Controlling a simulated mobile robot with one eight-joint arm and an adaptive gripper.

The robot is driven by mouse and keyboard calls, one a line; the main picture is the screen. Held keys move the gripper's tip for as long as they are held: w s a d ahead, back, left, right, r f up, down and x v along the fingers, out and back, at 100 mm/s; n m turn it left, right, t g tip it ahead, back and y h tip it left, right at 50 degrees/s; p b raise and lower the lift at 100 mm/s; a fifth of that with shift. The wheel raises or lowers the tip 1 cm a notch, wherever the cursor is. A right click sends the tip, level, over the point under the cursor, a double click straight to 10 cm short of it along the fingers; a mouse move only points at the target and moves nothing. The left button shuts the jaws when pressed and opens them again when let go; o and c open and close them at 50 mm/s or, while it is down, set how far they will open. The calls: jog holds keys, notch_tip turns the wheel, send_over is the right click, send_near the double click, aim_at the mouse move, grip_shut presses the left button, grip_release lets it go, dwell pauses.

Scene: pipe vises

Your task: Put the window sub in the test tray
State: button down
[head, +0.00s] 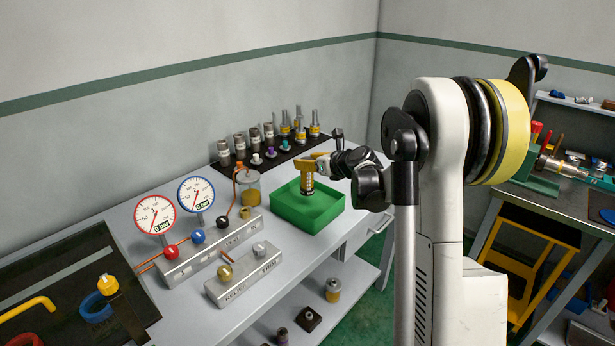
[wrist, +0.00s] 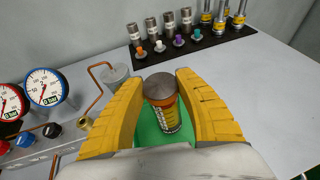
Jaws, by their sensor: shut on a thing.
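In the head view my gripper (head: 316,170) holds the window sub (head: 307,184) upright over the green test tray (head: 318,221). The sub's lower end appears within the tray's outline; whether it touches the floor of the tray I cannot tell. In the wrist view a green patch of the tray (wrist: 150,135) shows below the sub.
A black mat (head: 225,177) with several metal fittings and small coloured plugs lies behind the tray. The bench's right edge is close to the tray.

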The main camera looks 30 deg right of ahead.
aim_at(312, 173)
jog(key=shift+f+b, duration=0.9)
jog(key=shift+f, duration=1)
jog(key=shift+f, duration=0.25)
jog(key=c, duration=0.9)
grip_release()
jog(key=shift+r, duration=0.1)
